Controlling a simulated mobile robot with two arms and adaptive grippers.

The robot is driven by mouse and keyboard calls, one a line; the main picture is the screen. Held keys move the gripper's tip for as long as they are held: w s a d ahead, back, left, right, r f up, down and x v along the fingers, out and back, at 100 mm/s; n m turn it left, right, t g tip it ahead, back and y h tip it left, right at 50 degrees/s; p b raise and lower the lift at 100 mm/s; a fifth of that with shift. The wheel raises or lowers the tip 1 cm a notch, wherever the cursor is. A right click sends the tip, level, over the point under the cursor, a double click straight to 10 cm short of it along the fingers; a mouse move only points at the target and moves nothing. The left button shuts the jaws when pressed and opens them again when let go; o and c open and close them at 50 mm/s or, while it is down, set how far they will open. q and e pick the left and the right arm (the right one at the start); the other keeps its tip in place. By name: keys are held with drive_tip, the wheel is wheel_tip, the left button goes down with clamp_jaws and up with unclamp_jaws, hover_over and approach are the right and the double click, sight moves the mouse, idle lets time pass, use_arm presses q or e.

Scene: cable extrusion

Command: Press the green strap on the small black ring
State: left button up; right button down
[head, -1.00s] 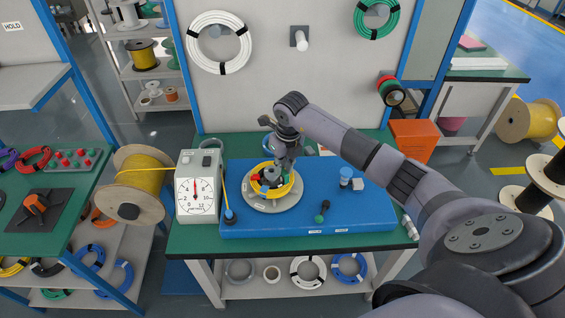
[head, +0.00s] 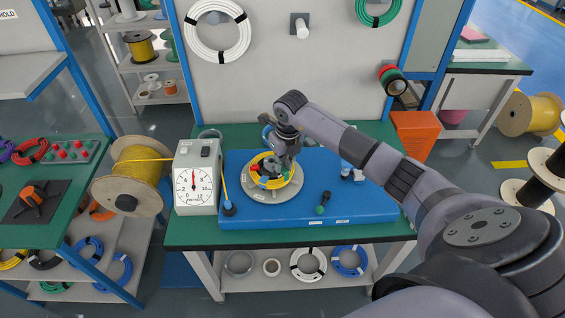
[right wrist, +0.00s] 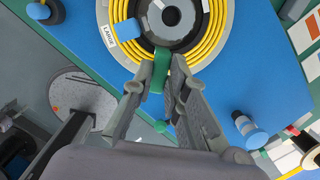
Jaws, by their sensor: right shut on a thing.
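A coil of yellow cable (head: 297,181) lies around a dark hub on a round grey plate (head: 258,198). In the right wrist view the yellow coil (right wrist: 214,40) surrounds the dark hub ring (right wrist: 187,37), which I take for the black ring. The green strap (right wrist: 161,66) sits across the coil's near side, its upper end at the ring's edge; I cannot tell whether it is pressed down. My right gripper (right wrist: 156,88) is shut on the strap, at the coil's edge. In the head view my right gripper (head: 284,168) partly hides coil and hub. My left gripper is out of view.
The plate sits on a blue board (head: 350,207) on the green bench. A dial scale (head: 195,188) and a yellow cable spool (head: 130,178) stand left. An orange bin (head: 415,135) is behind right.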

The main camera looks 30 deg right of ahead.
sight(282, 175)
drive_tip(key=shift+f+b, duration=1.1)
drive_tip(key=shift+f, duration=0.35)
drive_tip(key=shift+s+f+b, duration=0.1)
drive_tip(key=shift+f+b, duration=0.4)
drive_tip(key=shift+f, duration=0.1)
idle(0.4)
drive_tip(key=c, duration=1.5)
unclamp_jaws()
drive_tip(key=shift+r, duration=0.1)
wheel_tip(282, 175, up, 8)
drive_tip(key=p, duration=0.5)
